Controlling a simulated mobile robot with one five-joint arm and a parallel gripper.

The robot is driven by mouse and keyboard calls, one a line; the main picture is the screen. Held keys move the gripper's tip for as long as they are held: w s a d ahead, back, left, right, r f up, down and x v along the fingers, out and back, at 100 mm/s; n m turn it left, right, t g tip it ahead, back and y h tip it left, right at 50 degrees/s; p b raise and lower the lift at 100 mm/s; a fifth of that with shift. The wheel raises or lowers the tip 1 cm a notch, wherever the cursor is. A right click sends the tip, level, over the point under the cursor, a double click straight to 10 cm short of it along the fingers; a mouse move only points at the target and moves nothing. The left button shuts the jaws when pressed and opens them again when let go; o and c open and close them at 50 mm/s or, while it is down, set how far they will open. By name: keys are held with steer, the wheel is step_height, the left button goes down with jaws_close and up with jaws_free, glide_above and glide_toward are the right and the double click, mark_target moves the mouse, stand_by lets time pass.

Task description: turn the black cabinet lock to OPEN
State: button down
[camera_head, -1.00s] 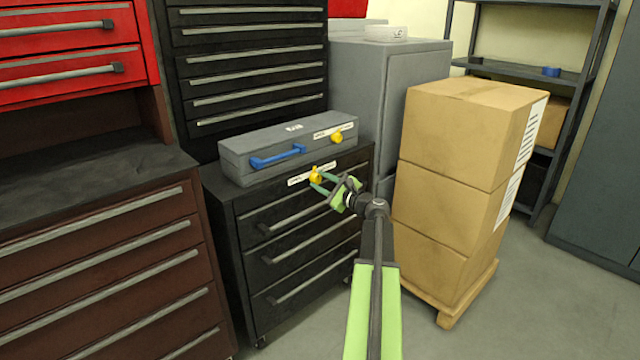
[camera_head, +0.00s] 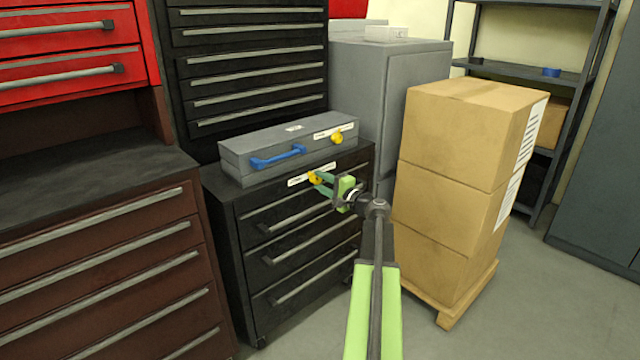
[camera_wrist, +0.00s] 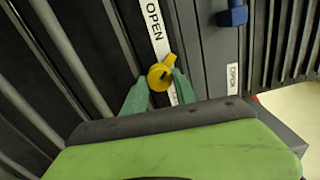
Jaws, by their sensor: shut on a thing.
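The black cabinet (camera_head: 310,235) is a low drawer unit. Its yellow lock knob (camera_head: 315,178) sits on the top front strip beside a white label (camera_head: 298,181). The knob also shows in the wrist view (camera_wrist: 159,77), where the strip label reads OPEN (camera_wrist: 153,20) at one end; its other end is mostly hidden behind the knob and a finger. My gripper (camera_head: 322,180) reaches the knob from the right, with its two green fingers (camera_wrist: 158,92) on either side of the knob, shut on it. In the wrist view the knob's pointed tab points up and slightly right.
A grey case (camera_head: 235,160) with a blue handle (camera_head: 278,157) and its own yellow knob (camera_head: 337,137) lies on the cabinet. Stacked cardboard boxes (camera_head: 455,180) on a pallet stand close to the right of my arm. A brown drawer bench (camera_head: 95,260) stands left.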

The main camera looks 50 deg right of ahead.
steer(key=shift+w+n, duration=0.1)
steer(key=shift+n, duration=0.4)
steer(key=c, duration=1)
jaws_free()
steer(key=shift+o, duration=0.2)
steer(key=s+a, duration=0.1)
steer(key=s, duration=1.6)
steer(key=shift+s+a, duration=0.15)
steer(key=shift+s, duration=0.1)
